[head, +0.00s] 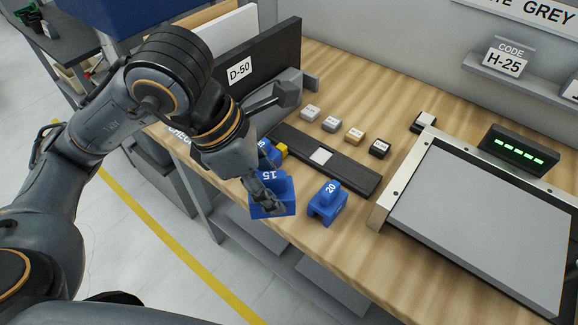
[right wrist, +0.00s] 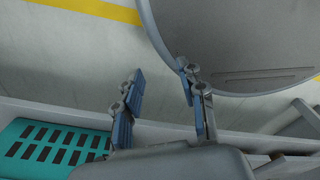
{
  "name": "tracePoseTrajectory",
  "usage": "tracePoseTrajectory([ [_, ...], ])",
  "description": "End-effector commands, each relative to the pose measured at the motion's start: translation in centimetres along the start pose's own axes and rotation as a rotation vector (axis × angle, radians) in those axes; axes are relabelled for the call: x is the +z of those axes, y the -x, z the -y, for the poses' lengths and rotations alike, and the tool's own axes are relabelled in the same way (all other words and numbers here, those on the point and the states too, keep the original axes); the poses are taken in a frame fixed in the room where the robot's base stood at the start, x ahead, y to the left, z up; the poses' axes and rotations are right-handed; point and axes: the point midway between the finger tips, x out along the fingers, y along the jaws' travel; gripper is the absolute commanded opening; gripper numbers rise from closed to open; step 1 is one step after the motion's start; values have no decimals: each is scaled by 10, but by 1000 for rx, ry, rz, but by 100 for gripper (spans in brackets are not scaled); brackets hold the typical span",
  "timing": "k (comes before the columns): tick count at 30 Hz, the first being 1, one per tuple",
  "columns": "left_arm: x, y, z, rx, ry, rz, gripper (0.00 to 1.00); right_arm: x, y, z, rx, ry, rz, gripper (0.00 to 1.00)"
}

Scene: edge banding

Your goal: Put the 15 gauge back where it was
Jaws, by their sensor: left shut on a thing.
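The blue 15 gauge (head: 283,187) is at the bench's front edge in the head view, left of the blue 20 gauge (head: 327,203). My left gripper (head: 268,196) comes down over it and is shut on it. I cannot tell whether its underside touches the bench. Another blue block (head: 266,148) stands behind it, partly hidden by my left wrist. My right gripper (right wrist: 163,100) shows in the right wrist view, its fingers apart with nothing between them, away from the gauges.
A dark bar (head: 350,175) with a white square lies behind the gauges. Several small labelled blocks (head: 355,135) sit behind the bar. A grey panel in a metal frame (head: 490,225) takes up the right side. The wood between the 20 gauge and the panel is clear.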

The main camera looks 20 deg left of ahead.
Motion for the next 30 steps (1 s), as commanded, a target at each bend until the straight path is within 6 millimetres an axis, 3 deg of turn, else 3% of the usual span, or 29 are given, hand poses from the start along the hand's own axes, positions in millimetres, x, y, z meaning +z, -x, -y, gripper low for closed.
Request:
tracePoseTrajectory([
  [1,2,-2,-8,-5,7,-5,3,-1,9,0,0,1,-1,40],
  [9,11,-44,-70,-5,6,-3,3,-1,20,-4,5,3,0,40],
  [13,8,-69,-87,-3,4,-2,3,-1,24,-8,9,5,1,40],
  [23,5,-99,-109,-2,2,-1,3,-1,30,-10,12,5,2,40],
  [30,-6,-125,-110,0,1,-1,3,-2,44,-10,12,5,2,40],
])
